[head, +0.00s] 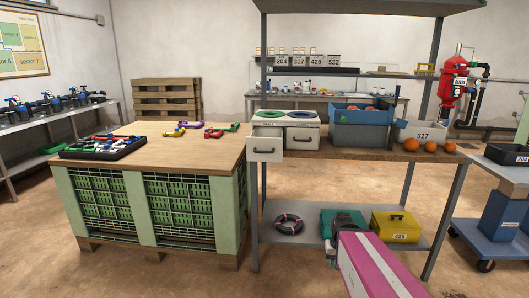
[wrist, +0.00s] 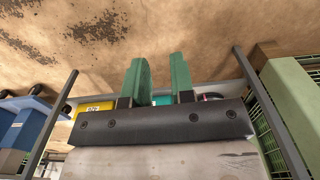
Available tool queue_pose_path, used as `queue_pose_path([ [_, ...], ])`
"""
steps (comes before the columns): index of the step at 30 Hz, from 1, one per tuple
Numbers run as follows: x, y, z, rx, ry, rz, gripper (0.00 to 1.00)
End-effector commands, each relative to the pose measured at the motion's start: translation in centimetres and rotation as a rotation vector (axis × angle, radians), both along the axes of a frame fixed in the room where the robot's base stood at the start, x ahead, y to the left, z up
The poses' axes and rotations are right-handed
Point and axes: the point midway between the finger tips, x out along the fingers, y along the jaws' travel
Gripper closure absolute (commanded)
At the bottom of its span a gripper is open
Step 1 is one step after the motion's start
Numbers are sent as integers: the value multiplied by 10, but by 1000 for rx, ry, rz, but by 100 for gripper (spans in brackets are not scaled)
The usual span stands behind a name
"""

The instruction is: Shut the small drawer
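The small drawer (head: 266,149) is the left one of two in a white box unit (head: 313,124) on the shelf bench. It is pulled out well past the drawer beside it, and its front with a dark handle faces me. The right drawer (head: 302,139) looks shut. My gripper (wrist: 160,72) shows in the wrist view with its two green fingers apart and nothing between them. It is away from the drawer, which does not show in that view. In the head view I cannot clearly make out the fingers.
A wooden-topped crate table (head: 150,152) with a tray (head: 103,146) and colourful fittings stands left of the drawer. Right of the unit are a blue-grey crate (head: 360,127), a white bin (head: 421,132) and oranges (head: 430,147). The lower shelf holds a yellow case (head: 396,227) and black ring (head: 288,224).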

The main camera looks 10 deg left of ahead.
Motion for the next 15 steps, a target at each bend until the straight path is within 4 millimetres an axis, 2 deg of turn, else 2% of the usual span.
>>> queue_pose_path([
  [1,2,1,2,1,-3,6,93],
  [2,4,2,4,2,-6,14,100],
  [5,16,10,16,8,-25,60,100],
  [8,34,23,38,17,-59,140,100],
  [15,78,64,105,37,-153,377,100],
])
